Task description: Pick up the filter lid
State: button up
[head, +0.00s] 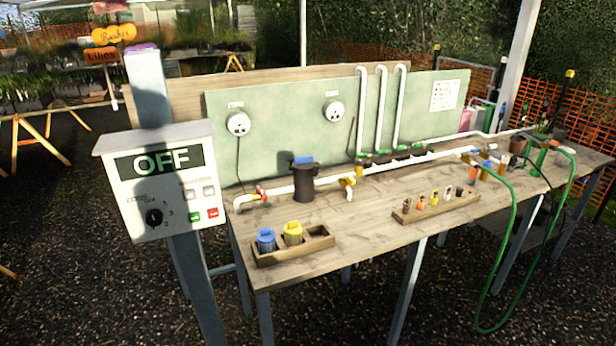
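A black filter housing (304,184) stands upright on the wooden bench, in the white pipe line. At its top is a dark cap-like part with a blue piece (303,160) on it. I cannot tell at this size whether this is a separate lid or whether it sits loose. A wooden tray (290,253) at the front left of the bench holds a blue-topped part (265,240) and a yellow-topped part (293,233), with an empty-looking compartment at its right. My gripper is not in view.
A control box (158,180) reading OFF stands on a post at the bench's left. A red-handled valve (260,192) and a yellow valve (347,182) flank the housing. A wooden rack (437,207) holds several small fittings. The bench between tray and rack is clear. A green hose (511,240) hangs at the right.

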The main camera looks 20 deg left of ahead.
aim_at(305, 164)
jog(key=z, duration=0.1)
jog(key=k, duration=1.1)
jog(key=u, duration=1.4)
jog(key=i, duration=1)
